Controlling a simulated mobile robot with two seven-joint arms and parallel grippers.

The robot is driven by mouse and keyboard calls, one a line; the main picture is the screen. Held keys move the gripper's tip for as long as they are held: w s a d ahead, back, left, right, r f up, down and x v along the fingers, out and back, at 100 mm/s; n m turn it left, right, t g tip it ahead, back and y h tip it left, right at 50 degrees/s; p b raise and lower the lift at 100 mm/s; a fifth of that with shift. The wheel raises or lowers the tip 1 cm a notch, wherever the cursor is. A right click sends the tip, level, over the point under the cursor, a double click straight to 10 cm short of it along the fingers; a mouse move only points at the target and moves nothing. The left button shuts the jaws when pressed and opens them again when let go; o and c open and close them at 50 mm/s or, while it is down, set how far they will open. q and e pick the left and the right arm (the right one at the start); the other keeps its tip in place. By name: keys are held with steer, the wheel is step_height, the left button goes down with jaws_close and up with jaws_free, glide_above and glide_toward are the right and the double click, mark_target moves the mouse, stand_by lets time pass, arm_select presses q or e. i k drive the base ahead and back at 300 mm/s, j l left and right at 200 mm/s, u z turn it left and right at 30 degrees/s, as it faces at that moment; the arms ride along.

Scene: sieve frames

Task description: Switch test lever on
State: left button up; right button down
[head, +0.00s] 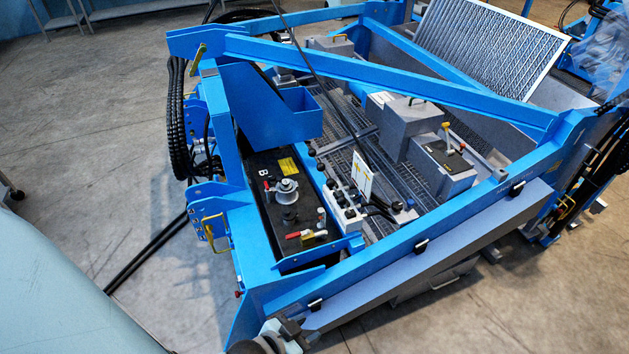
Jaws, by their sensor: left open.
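The blue sieve frame machine (395,245) fills the middle of the head view. I cannot tell for sure which lever is the test lever. A lever with a red handle (293,235) sits at the front of the black panel marked B (262,168). A yellow-tipped lever (446,129) stands upright beside a grey box (442,168) further right. My left gripper (290,332) is at the bottom edge, near the frame's front corner, partly cut off. It is open, apart from both levers. My right gripper is not in view.
A white block with several black knobs (343,207) stands right of the black panel. Blue beams (385,68) cross above the machine. Black hoses (176,120) hang on its left side. Grey floor (95,150) is open to the left.

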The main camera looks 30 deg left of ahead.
mark_target(341, 200)
steer(key=i+l+u, duration=0.15)
steer(key=u, duration=0.25)
steer(key=i+l+u, duration=0.2)
steer(key=u, duration=0.25)
steer(key=i+l+u, duration=0.25)
steer(key=u, duration=0.15)
steer(key=i+l+u, duration=0.25)
steer(key=l+u, duration=0.25)
steer(key=i+l+u, duration=0.1)
steer(key=l+u, duration=0.15)
steer(key=l, duration=0.15)
steer(key=l+u, duration=0.25)
steer(key=i+l, duration=0.05)
steer(key=l, duration=0.05)
